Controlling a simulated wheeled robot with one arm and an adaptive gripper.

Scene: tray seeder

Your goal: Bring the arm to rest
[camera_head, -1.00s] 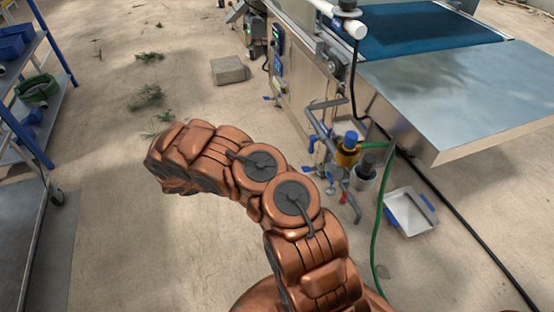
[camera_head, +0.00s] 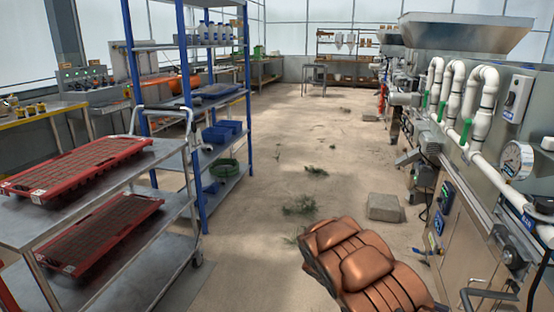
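My copper-coloured arm (camera_head: 365,262) shows at the bottom, right of the middle, in the head view. Only some of its upper links are in the picture. My gripper is not in view, so I cannot see whether it holds anything. The visible part of the arm is above the floor and touches nothing that I can see.
A steel cart (camera_head: 150,160) with red trays (camera_head: 75,168) stands at the left, beside a blue-framed shelf (camera_head: 190,135). The seeder machine (camera_head: 470,190) with white pipes lines the right. A concrete block (camera_head: 384,207) lies on the floor (camera_head: 300,130), whose middle aisle is mostly clear.

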